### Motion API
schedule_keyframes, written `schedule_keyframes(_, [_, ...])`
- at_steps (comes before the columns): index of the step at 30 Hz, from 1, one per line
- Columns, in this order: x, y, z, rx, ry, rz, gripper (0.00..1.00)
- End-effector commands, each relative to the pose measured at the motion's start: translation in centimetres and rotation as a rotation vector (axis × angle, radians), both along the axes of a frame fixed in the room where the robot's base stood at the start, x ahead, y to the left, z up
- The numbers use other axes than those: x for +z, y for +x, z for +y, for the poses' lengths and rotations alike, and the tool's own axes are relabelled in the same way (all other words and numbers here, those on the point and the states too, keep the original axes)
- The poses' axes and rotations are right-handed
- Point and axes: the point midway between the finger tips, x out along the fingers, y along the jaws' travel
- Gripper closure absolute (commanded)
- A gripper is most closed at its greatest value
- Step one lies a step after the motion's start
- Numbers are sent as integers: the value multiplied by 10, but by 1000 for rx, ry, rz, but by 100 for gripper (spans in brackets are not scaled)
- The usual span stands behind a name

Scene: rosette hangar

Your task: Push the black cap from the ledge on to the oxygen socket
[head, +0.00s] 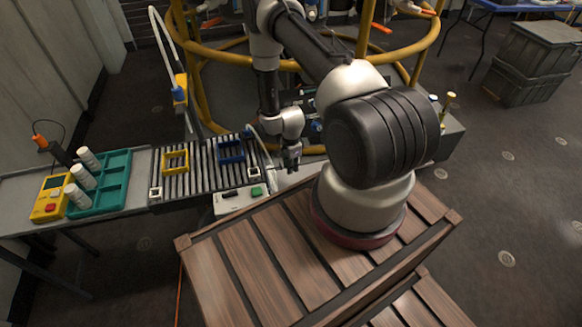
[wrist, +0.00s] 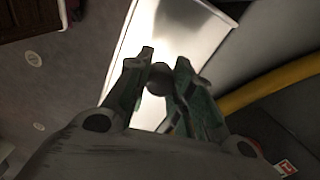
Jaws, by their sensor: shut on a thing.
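My gripper (head: 291,163) points downward, to the left of my arm's base in the head view. In the wrist view my gripper (wrist: 163,75) has its two greenish fingers closed around a small dark round thing, which looks like the black cap (wrist: 159,80). Only part of the cap shows between the fingertips. A bright shiny metal surface (wrist: 190,25) lies behind the fingertips; I cannot tell whether it is the ledge. The cap is too small to make out in the head view. I cannot pick out the oxygen socket in either view.
A roller conveyor (head: 202,178) with a yellow frame (head: 175,161) and a blue frame (head: 231,151) stands left of the gripper. A control box (head: 238,200) is at its front. A teal tray (head: 103,190) stands further left. Yellow railing (head: 222,58) rises behind the gripper.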

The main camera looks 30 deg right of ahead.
Motion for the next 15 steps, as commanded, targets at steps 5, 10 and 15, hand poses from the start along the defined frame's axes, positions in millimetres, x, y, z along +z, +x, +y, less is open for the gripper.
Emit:
schedule_keyframes(5, [0,-2,-3,-8,-7,-29,92])
schedule_keyframes(10, [-4,-19,-35,-83,-34,-123,92])
schedule_keyframes(15, [-18,-56,-97,-225,-84,-243,92])
